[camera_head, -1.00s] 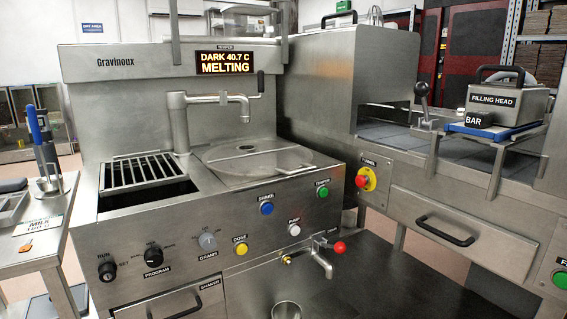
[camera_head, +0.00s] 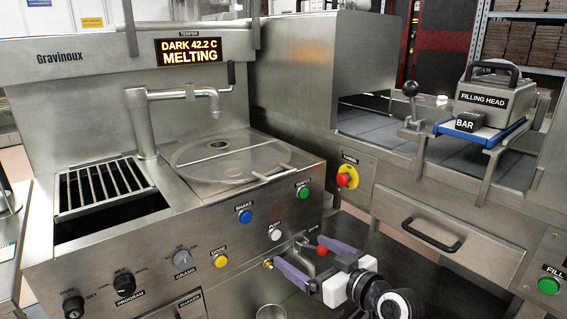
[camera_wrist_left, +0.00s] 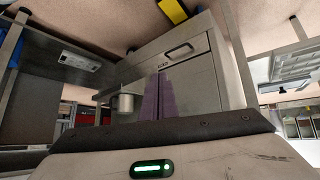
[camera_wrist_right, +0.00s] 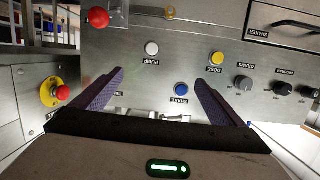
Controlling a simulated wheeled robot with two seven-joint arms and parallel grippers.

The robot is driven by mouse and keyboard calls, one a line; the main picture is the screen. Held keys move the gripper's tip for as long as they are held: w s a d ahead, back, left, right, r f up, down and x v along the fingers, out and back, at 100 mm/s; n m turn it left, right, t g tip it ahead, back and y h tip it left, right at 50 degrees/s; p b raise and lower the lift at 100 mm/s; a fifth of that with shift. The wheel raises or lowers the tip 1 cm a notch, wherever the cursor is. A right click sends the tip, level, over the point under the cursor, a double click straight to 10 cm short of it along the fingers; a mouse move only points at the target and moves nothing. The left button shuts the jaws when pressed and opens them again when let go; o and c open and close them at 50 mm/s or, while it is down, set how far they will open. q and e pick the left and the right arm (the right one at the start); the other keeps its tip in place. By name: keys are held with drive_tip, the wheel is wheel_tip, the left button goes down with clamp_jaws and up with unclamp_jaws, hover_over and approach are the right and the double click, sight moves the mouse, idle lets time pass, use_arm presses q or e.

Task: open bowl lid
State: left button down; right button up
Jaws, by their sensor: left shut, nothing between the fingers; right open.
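The bowl lid (camera_head: 222,160) is a flat round disc, closed over the bowl on top of the steel tempering machine. A thin pale bar (camera_head: 273,173) sticks out at its front right edge. My right gripper (camera_head: 302,252) is in front of the machine's front panel, below and right of the lid, open and empty. In the right wrist view its purple fingers (camera_wrist_right: 158,78) are spread before the panel buttons; the lid's top is not seen there. My left gripper (camera_wrist_left: 160,82) shows only in its own wrist view, with its fingers together and empty.
The spout pipe (camera_head: 180,95) stands behind the lid and reaches over it. A grate (camera_head: 100,185) lies left of it. The red-knobbed tap (camera_head: 308,250) is close to my right gripper. A metal cup (camera_head: 271,312) stands below. The filling head (camera_head: 485,98) is at right.

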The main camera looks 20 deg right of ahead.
drive_tip(key=t+y+p, duration=0.1)
drive_tip(key=t, duration=0.1)
approach(283, 175)
drive_tip(key=shift+n, duration=0.3)
drive_tip(key=x, duration=0.9)
drive_tip(key=shift+d, duration=0.1)
use_arm(q)
drive_tip(key=shift+w+r, duration=0.3)
drive_tip(key=shift+r, duration=0.4)
use_arm(e)
drive_tip(key=shift+x, duration=0.8)
